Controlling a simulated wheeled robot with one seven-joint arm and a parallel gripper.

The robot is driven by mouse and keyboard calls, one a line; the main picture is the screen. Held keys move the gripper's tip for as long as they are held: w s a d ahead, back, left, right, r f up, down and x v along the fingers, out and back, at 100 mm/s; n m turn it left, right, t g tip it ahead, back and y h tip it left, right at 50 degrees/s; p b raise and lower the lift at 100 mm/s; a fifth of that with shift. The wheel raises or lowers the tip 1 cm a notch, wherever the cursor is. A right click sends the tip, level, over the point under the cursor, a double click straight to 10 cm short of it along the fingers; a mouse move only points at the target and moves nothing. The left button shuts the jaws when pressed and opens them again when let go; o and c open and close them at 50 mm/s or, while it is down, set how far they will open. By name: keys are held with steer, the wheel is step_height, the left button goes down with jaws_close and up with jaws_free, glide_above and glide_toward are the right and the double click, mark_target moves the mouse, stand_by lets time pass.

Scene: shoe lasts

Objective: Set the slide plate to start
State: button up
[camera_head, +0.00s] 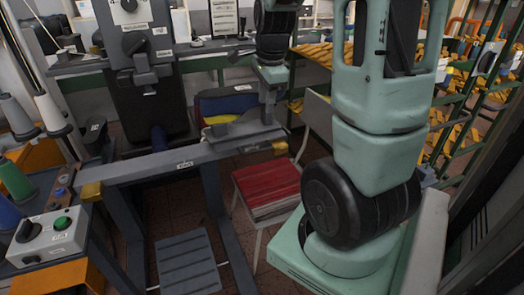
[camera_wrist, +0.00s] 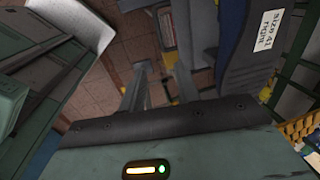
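The grey slide plate (camera_head: 238,131) appears to sit near the right end of a long grey rail (camera_head: 135,172) in the head view. The rail carries a small white label (camera_head: 184,165), too small to read surely, and yellow end blocks. My gripper (camera_head: 267,115) points down over the plate's right part; contact cannot be told. In the wrist view my gripper (camera_wrist: 160,72) has two grey fingers apart, with floor showing between them.
A control box (camera_head: 48,236) with a green button is at lower left. Shelves of yellow lasts (camera_head: 455,120) stand at the right.

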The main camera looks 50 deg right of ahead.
mark_target(261, 150)
steer(key=w+f, duration=0.1)
steer(key=f, duration=0.4)
steer(key=w+d+f, duration=0.1)
steer(key=f, duration=1)
steer(key=shift+w+d+f, duration=0.25)
steer(key=shift+w, duration=0.15)
jaws_close()
